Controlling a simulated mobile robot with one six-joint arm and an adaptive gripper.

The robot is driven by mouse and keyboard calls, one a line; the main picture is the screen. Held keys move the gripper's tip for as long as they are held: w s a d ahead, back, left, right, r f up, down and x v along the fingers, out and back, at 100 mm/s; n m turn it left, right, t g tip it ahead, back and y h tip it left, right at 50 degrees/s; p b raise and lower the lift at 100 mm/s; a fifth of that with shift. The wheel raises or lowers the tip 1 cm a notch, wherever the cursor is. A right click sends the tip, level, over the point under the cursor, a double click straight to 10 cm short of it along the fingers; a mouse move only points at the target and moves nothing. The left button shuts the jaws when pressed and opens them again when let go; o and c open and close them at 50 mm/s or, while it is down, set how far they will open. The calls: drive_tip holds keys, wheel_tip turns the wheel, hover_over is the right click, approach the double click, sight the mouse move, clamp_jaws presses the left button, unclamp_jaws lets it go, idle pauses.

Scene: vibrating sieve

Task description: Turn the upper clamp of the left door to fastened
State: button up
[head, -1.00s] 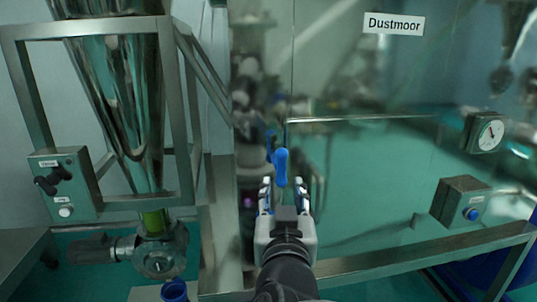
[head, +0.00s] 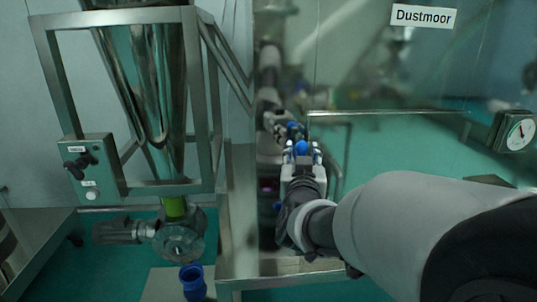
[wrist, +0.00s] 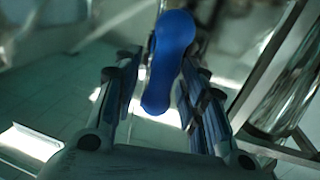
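The blue clamp handle (head: 302,147) is at the left edge of the large shiny door (head: 400,150). My gripper (head: 303,152) is right at it, with a fingertip on either side. In the wrist view the handle (wrist: 170,55) has a rounded head and a narrower lower part, and it stands between the two finger pads of my gripper (wrist: 165,100). The fingers are spread, and a gap shows beside the handle's lower end. I cannot tell whether either pad touches it. The clamp's base is hidden.
A steel frame (head: 208,90) with a shiny hopper (head: 150,100) and a control box (head: 92,168) stands at the left. A horizontal bar (head: 390,112) crosses the door, with a gauge (head: 519,133) at its right. My arm's reflection shows in the door.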

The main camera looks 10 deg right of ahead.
clamp_jaws()
idle(0.4)
drive_tip(key=shift+m+b, duration=0.3)
drive_tip(key=m+b, duration=0.1)
drive_tip(key=m, duration=0.1)
drive_tip(key=m+b, duration=0.2)
drive_tip(key=shift+d+f+g, duration=0.15)
drive_tip(key=shift+d+g, duration=0.2)
drive_tip(key=shift+g, duration=0.05)
drive_tip(key=shift+d+f+m+g+y+b, duration=0.2)
drive_tip(key=shift+m+y+b, duration=0.35)
drive_tip(key=shift+m+b, duration=1.3)
drive_tip(key=shift+d+f+m+g+y+b, duration=0.2)
drive_tip(key=shift+m+y+b, duration=0.4)
drive_tip(key=shift+m+b, duration=1.3)
drive_tip(key=shift+f+m+g+y+b, duration=0.1)
drive_tip(key=shift+f+m+y+b, duration=0.3)
drive_tip(key=shift+m+b, duration=1.45)
drive_tip(key=shift+r, duration=0.2)
